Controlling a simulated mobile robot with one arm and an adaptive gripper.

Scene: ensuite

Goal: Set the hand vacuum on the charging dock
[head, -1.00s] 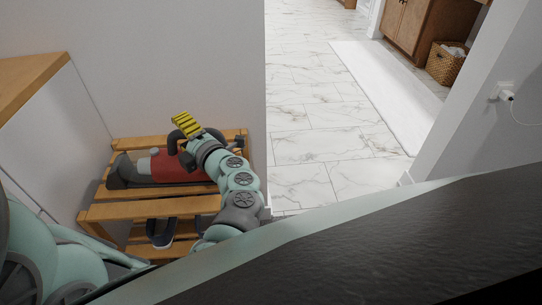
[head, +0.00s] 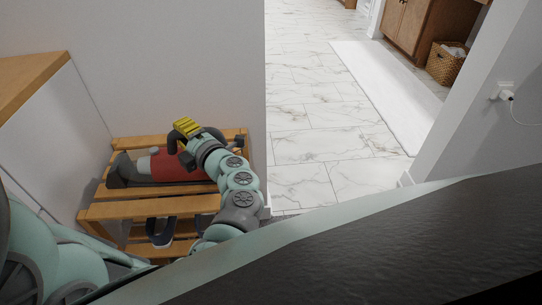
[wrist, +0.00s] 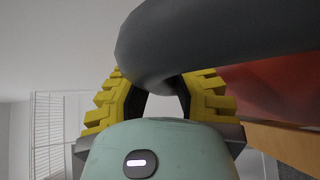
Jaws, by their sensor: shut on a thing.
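The hand vacuum (head: 168,166), red with a dark grey nose and handle, lies on its length along the top slats of a wooden rack. My gripper (head: 187,133), with yellow ribbed fingers, is at the right part of the vacuum and shut on its grey handle. In the wrist view the handle of the hand vacuum (wrist: 215,38) passes across between the yellow fingers of my gripper (wrist: 160,95). I cannot tell whether the vacuum is lifted off the slats. I cannot make out the charging dock in either view.
The slatted wooden rack (head: 150,211) stands in a corner against the walls, with dark shoes (head: 161,232) on its lower shelf. A wall outlet (head: 503,92) with a white plug and cord is at the right. Marble floor (head: 310,130), a white rug (head: 390,95) and a wicker basket (head: 446,64) lie beyond.

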